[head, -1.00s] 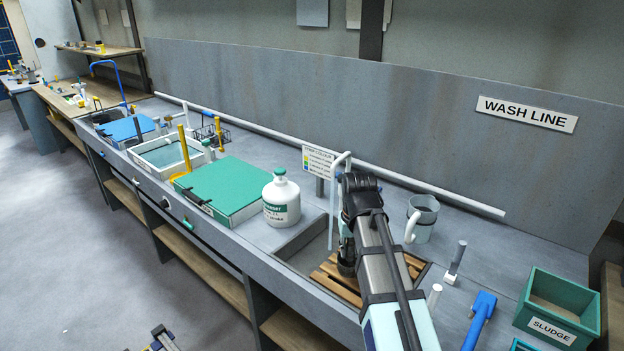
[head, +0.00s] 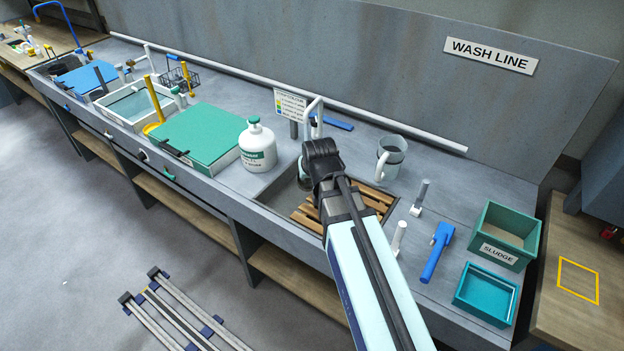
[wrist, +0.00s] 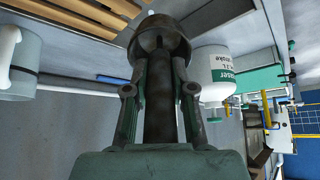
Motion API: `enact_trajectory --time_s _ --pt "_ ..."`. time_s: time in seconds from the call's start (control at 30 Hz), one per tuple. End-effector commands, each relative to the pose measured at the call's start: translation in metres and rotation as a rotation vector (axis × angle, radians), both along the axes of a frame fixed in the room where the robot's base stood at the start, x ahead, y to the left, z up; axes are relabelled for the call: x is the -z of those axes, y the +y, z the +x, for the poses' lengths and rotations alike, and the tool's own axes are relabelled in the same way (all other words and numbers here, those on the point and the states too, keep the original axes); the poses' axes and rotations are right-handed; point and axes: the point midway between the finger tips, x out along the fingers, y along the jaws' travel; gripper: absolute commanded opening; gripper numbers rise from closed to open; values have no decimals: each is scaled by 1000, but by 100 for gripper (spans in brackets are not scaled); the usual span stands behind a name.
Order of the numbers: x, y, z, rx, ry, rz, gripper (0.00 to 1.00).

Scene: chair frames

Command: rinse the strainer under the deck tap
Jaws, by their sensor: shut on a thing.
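In the wrist view my gripper (wrist: 159,66) is shut on the dark handle of a small round metal cup, which I take to be the strainer (wrist: 160,36). In the head view my arm hides most of the gripper, and a grey edge of the strainer (head: 304,182) shows left of my wrist. The white deck tap (head: 314,108) rises behind the sunken basin, just beyond my wrist. The strainer is over or in the basin near the tap; its exact place under the spout is hidden. I cannot see any water running.
Wooden slats (head: 308,218) line the basin. A white cleaner jug (head: 257,150) stands at its left, a clear mug (head: 391,160) at its right. A folded stepladder (head: 185,315) is on the floor.

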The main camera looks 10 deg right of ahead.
Motion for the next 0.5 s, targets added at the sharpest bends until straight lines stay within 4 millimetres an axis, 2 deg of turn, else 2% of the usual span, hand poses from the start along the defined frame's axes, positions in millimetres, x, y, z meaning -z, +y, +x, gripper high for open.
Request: enact_trajectory --time_s 0.23,0.5 --pt "2 0 5 0 -20 0 0" --pt "6 0 24 0 -19 0 0"
